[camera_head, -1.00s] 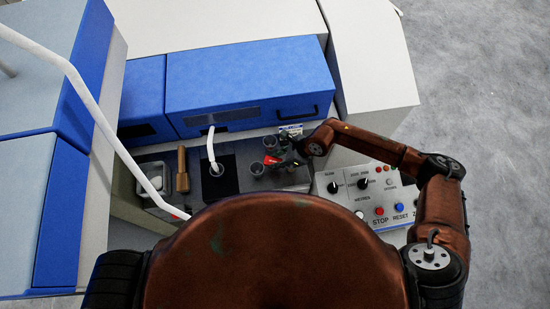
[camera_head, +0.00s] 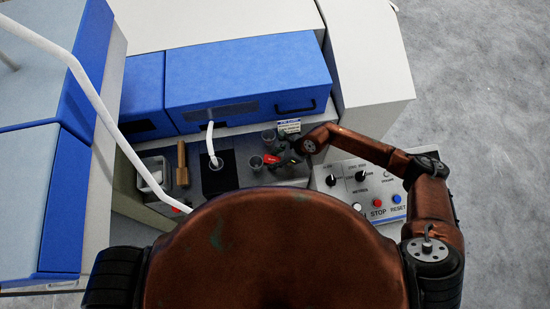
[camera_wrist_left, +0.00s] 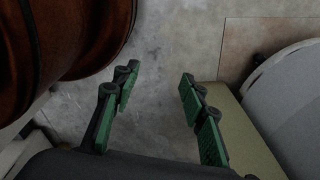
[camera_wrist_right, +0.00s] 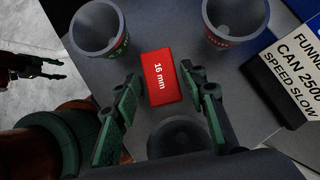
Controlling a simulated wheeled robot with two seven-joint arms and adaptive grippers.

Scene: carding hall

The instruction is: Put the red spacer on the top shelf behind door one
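The red spacer, a red block marked "16 mm" (camera_wrist_right: 161,76), lies on a grey surface in the right wrist view. It also shows small in the head view (camera_head: 271,159). My right gripper (camera_wrist_right: 160,74) is open, with its green-padded fingers at either side of the block's near part; I cannot tell whether they touch it. In the head view my right gripper (camera_head: 287,159) is small and dark beside the red block. My left gripper (camera_wrist_left: 160,72) is open and empty over grey floor in the left wrist view. No door marked one is legible.
Grey cups stand close around the spacer, one at left (camera_wrist_right: 98,28) and one at right (camera_wrist_right: 234,20). A label card (camera_wrist_right: 290,75) is right of them. The head view shows a blue cover (camera_head: 245,75) with a handle behind, and a control panel (camera_head: 362,188) at right.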

